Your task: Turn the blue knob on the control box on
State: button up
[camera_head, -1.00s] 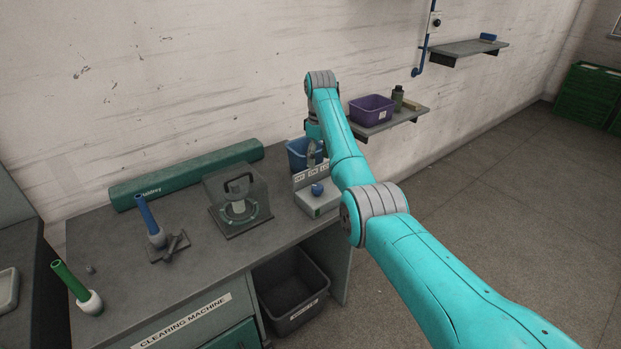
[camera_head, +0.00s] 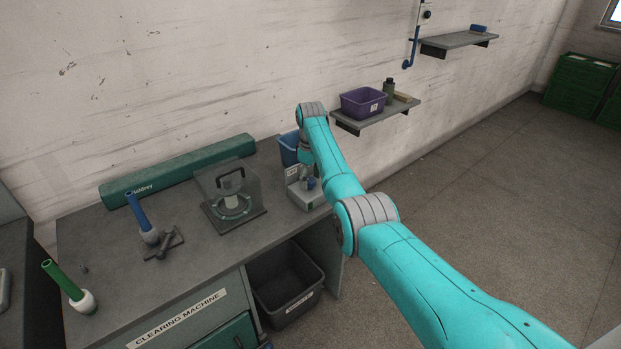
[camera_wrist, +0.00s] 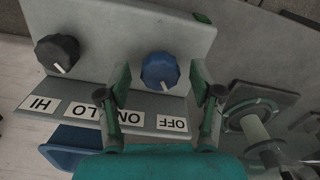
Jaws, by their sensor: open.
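The control box (camera_wrist: 120,40) has a blue knob (camera_wrist: 160,72) and a black knob (camera_wrist: 57,54) on its face, seen upside down in the wrist view. The blue knob's white mark points down and slightly right, towards the OFF label (camera_wrist: 172,123). The ON label (camera_wrist: 131,118) is left of it. My gripper (camera_wrist: 158,88) is open, with one finger on each side of the blue knob and a gap at both sides. In the head view the control box (camera_head: 309,196) stands at the bench's right end, partly hidden by my gripper and arm.
A blue bin (camera_head: 288,150) stands behind the control box. A clear-covered device (camera_head: 234,200) sits to its left on the bench. A shelf (camera_head: 350,127) with a purple bin (camera_head: 362,102) is on the wall beyond. A black bin (camera_head: 290,290) is below the bench.

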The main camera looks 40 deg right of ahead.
jog(key=c, duration=1.1)
jog(key=shift+c, duration=0.2)
jog(key=shift+m, duration=0.4)
jog(key=m, duration=0.6)
jog(key=shift+a+m, duration=0.1)
jog(key=shift+m, duration=0.3)
jog(key=m, duration=0.6)
jog(key=shift+m, duration=0.3)
